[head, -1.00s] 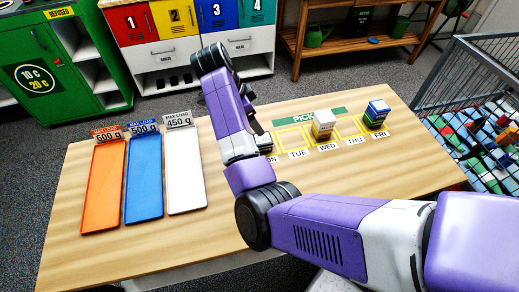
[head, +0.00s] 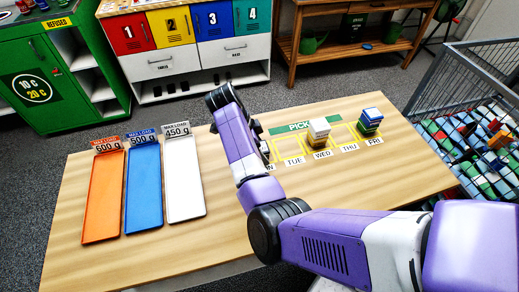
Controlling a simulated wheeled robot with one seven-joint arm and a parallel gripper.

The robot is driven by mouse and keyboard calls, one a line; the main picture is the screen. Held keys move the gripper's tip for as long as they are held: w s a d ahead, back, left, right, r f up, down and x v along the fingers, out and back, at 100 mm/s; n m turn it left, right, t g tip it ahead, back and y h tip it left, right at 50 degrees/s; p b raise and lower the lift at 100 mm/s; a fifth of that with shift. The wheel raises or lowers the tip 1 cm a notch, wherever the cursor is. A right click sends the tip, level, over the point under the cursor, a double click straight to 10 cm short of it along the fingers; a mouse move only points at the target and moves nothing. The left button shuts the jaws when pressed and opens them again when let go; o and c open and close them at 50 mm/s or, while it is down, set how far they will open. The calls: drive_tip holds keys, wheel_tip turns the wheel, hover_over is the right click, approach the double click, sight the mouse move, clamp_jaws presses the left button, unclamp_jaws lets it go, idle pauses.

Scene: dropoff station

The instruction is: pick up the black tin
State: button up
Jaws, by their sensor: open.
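I cannot make out the black tin clearly; the MON square of the pick area is mostly hidden behind my arm. My gripper (head: 264,148) is largely hidden by my own purple arm link, with only a dark sliver showing by the MON square. It points down at the table there. Whether it touches anything is hidden. The WED square holds a stack (head: 318,132) with a white top and a tan part below. The FRI square holds a stack (head: 370,121) of blue, white and green pieces.
The wooden table (head: 230,235) carries an orange tray (head: 103,200), a blue tray (head: 143,190) and a white tray (head: 184,185) at left, each with a load sign. The TUE and THU squares look empty. A wire cage (head: 465,75) of colourful items stands at right.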

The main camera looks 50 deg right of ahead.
drive_tip(key=c, duration=1.7)
drive_tip(key=shift+r, duration=0.1)
